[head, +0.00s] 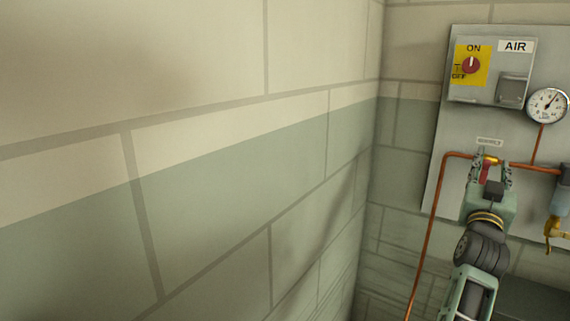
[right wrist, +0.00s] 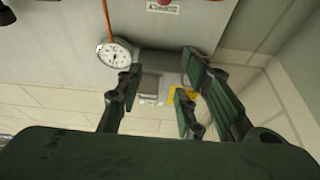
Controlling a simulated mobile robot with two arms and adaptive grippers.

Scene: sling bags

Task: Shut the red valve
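The red valve handle (head: 485,173) hangs down from a brass body on the copper pipe (head: 450,155) at the right of the head view. My right gripper (head: 490,164) is just in front of it, its fingers spread to either side of the handle. I cannot tell whether they touch it. My left gripper is not in view.
The grey panel (head: 438,145) carries a red knob on a yellow plate (head: 470,66), a gauge (head: 547,105) and a brass-ended fitting (head: 555,232). The gauge also shows in the right wrist view (right wrist: 114,54). A block wall (head: 200,180) stands at left.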

